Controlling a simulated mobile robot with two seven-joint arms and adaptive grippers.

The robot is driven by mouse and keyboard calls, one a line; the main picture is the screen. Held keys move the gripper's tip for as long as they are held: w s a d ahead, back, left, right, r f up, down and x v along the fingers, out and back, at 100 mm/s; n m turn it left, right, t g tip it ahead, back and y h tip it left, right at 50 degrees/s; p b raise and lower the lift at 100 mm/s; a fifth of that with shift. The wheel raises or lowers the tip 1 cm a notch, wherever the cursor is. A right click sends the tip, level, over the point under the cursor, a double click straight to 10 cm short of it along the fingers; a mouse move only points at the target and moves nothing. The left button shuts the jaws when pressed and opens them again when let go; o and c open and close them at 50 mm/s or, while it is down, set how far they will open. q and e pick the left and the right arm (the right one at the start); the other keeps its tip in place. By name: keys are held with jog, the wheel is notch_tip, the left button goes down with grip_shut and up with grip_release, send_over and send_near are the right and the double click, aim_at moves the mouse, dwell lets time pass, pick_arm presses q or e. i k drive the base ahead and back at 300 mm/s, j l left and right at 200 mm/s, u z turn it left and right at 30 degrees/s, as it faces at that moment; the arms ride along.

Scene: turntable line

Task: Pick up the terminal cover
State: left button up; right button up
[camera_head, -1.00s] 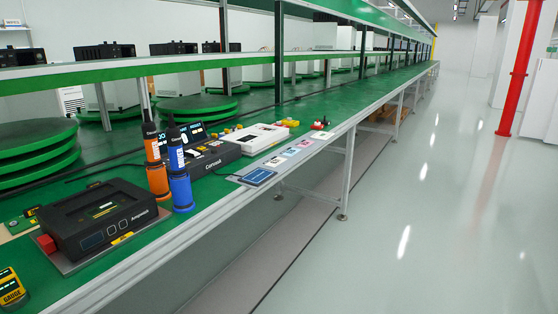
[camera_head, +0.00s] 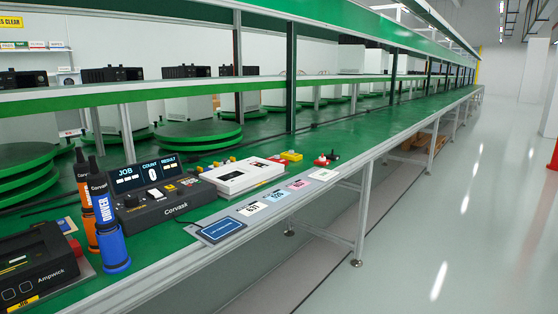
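I cannot tell for certain which part is the terminal cover. A small red part (camera_head: 322,161) with a dark piece beside it lies on the green bench, right of the white device. A small yellow part (camera_head: 291,156) lies behind that device, left of the red one. The white device (camera_head: 246,176) has a flat top with small dark and red marks. Other small coloured parts near its back left edge are too small to make out. Neither of my grippers is in view.
A black Corvask console (camera_head: 165,207) stands left of the white device. An orange driver (camera_head: 84,190) and a blue driver (camera_head: 110,235) stand upright beside a black Ampwick unit (camera_head: 35,268). Cards (camera_head: 288,197) line the bench's front edge.

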aim_at(281, 160)
jog(key=i+l+u, duration=0.15)
jog(key=l, duration=0.25)
jog(key=i+l+u, duration=0.15)
jog(key=i+l, duration=0.15)
jog(key=l, duration=0.15)
jog(key=i+l+u, duration=0.1)
jog(key=l, duration=0.35)
jog(key=i+l+u, duration=0.15)
jog(key=l, duration=0.35)
jog(key=i+l+u, duration=0.15)
jog(key=l, duration=0.3)
jog(key=i+l+u, duration=0.15)
jog(key=l, duration=0.4)
jog(key=i+l+u, duration=0.15)
jog(key=l, duration=0.35)
jog(key=l+u, duration=0.15)
jog(key=l, duration=0.4)
jog(key=k+l+u, duration=0.1)
jog(key=l, duration=0.45)
